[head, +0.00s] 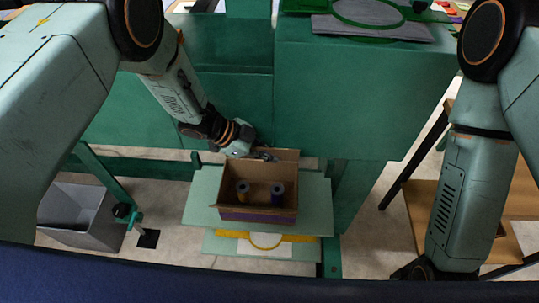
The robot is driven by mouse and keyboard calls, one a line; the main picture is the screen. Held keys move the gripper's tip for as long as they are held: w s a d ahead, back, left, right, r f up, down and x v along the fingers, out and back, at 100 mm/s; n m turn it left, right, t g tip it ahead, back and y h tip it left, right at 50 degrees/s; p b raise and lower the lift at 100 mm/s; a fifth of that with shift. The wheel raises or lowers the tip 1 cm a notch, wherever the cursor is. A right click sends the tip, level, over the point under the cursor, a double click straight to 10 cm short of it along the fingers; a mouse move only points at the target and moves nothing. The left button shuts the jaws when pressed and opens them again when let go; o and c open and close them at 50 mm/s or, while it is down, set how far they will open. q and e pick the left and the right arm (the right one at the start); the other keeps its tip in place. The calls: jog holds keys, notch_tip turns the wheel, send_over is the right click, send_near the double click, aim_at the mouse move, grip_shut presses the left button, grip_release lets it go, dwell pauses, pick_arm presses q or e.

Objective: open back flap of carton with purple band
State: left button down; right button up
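The carton with the purple band (258,217) stands on a pale green shelf in the middle of the head view. A brown back flap (288,155) shows along the far edge, tilted up and away from the opening. My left gripper (265,156) is at that far edge, close to the flap; whether it touches is unclear. Its fingers are small and dark, so their opening cannot be told. My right arm reaches down at the right; its gripper does not show.
The pale green shelf (200,210) has bare strips beside the carton. A lower shelf holds a yellow-edged white sheet (285,250). A green cabinet (335,100) rises behind. A grey bin (80,215) is at left, and wooden shelving (425,205) at right.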

pick_arm(q)
jog(key=shift+w+n+g, duration=0.1)
jog(key=shift+n+g, duration=0.2)
jog(key=shift+g, duration=0.1)
jog(key=c, duration=2)
grip_release()
jog(key=shift+a, duration=0.1)
jog(key=shift+c, duration=0.2)
jog(key=o, duration=0.5)
jog(key=shift+r, duration=0.1)
jog(key=v, duration=1.2)
